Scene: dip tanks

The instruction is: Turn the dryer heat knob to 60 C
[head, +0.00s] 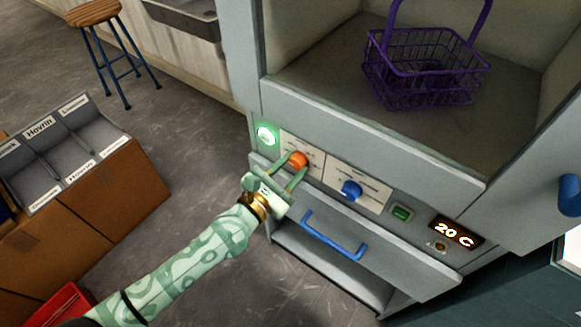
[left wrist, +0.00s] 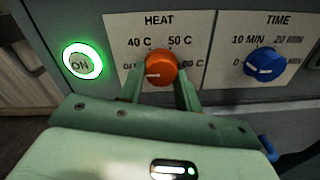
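The orange heat knob (head: 298,160) is on the dryer's front panel, left of the blue time knob. In the left wrist view the heat knob (left wrist: 161,68) has its white mark pointing left, toward the partly hidden lowest label. The 60 C label is at its right, partly covered by a finger. My left gripper (head: 292,168) is at the panel with one finger on each side of the heat knob. The fingers look open around it, with a small gap at the left finger. The dryer display (head: 456,233) reads 20 C. My right gripper is not in view.
The blue time knob (head: 351,190) and a green button (head: 402,213) are to the right. A lit green ON button (head: 267,135) is at the left. A blue drawer handle (head: 333,236) lies below. A purple basket (head: 425,84) stands in the dryer chamber above.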

